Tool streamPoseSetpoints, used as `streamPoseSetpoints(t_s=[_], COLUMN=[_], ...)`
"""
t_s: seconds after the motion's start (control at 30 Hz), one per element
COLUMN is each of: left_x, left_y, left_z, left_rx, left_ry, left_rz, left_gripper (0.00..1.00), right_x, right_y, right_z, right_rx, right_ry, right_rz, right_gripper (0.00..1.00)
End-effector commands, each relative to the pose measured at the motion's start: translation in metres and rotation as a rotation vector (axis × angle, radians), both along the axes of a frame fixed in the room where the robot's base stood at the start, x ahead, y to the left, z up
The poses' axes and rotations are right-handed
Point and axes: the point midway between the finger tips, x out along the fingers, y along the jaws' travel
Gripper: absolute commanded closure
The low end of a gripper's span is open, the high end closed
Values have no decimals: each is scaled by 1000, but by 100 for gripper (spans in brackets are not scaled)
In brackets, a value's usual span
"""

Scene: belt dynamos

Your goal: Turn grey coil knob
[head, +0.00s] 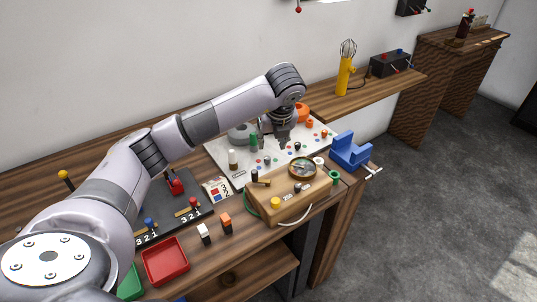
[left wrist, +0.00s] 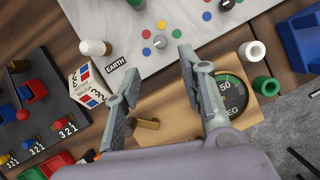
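A small round grey knob (left wrist: 160,42) stands on the white board (left wrist: 105,18), with blue, yellow and red dots around it, near the EARTH label; in the head view it appears as a small grey spot (head: 267,161). My left gripper (left wrist: 158,66) is open and empty, its fingers spread, with the knob seen just beyond and between the fingertips in the left wrist view. In the head view my left gripper (head: 283,138) points down over the board and hides part of it. I cannot tell its height above the board. My right gripper is not in view.
A wooden box with a round gauge (head: 302,168) stands in front of the board. A green cylinder (head: 254,143), a grey coil (head: 239,133) and an orange coil (head: 303,112) sit on the board. A blue block (head: 350,152) is at right, a red tray (head: 166,262) at front left.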

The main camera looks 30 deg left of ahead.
Motion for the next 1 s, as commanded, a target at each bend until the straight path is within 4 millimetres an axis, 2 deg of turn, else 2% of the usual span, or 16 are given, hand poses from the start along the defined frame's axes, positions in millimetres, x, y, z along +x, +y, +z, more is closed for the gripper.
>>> streamPoseSetpoints(t_s=[0.07,0.3,0.43,0.6,0.9,1.0], left_x=[3,16,21,25,25,25], left_y=[6,20,24,29,29,29], left_z=[-17,-62,-80,-91,-94,-94], left_rx=[2,1,-1,0,0,0], left_ry=[7,4,3,0,-1,-1], left_rz=[0,-1,-1,-2,-4,-4], left_gripper=[62,62,62,62,62,68], right_x=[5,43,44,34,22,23], right_y=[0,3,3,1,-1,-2], right_z=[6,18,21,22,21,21], right_rx=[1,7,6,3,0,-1], right_ry=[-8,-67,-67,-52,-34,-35], right_rz=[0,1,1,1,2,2], right_gripper=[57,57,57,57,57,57])
